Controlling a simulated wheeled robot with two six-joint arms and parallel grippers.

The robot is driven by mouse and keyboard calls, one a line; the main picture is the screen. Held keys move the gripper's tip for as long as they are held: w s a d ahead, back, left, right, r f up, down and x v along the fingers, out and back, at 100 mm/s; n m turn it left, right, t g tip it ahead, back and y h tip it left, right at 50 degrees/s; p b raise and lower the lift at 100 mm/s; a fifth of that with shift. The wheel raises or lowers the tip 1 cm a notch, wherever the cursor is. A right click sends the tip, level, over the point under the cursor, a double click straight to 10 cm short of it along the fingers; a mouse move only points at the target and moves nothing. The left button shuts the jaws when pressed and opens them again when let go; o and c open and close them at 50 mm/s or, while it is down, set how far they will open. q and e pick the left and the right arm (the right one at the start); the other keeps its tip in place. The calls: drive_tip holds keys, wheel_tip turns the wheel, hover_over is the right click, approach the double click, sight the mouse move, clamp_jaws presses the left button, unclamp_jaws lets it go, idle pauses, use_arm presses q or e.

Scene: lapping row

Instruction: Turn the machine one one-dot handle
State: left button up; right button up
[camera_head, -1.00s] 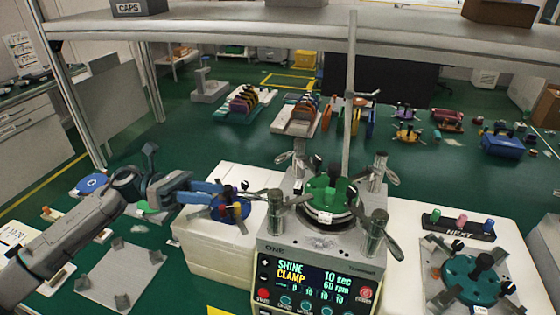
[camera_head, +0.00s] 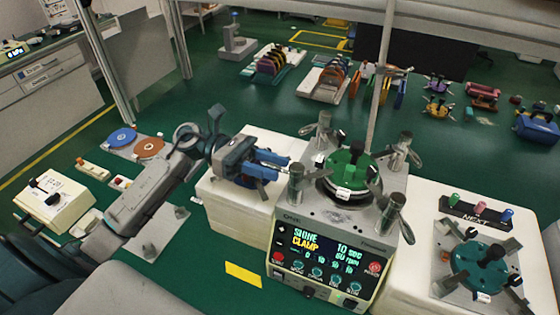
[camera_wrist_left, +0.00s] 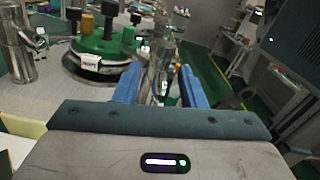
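Machine one (camera_head: 330,250) is a grey box whose lit panel reads SHINE CLAMP, 10 sec, 60 rpm. A green round fixture with knobs (camera_head: 345,172) sits on top, with metal clamp posts and levers around it. The front-left post (camera_head: 296,184) is nearest my left gripper (camera_head: 288,165). In the left wrist view, my blue fingers (camera_wrist_left: 160,88) are apart, with a metal post seen between them; contact cannot be told. The green fixture (camera_wrist_left: 105,48) is left of them there. I cannot make out dot marks on any handle. My right gripper is not in view.
A white block (camera_head: 240,205) stands under my left gripper. At right, a white table holds a teal fixture (camera_head: 476,265) and a NEXT rack (camera_head: 478,212) with coloured pegs. A pole (camera_head: 380,80) rises behind the machine. Blue and orange discs (camera_head: 122,137) lie at far left.

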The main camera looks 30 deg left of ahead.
sight(283, 171)
use_arm(q)
drive_tip(key=shift+d+p, duration=0.35)
drive_tip(key=shift+d, duration=0.8)
clamp_jaws()
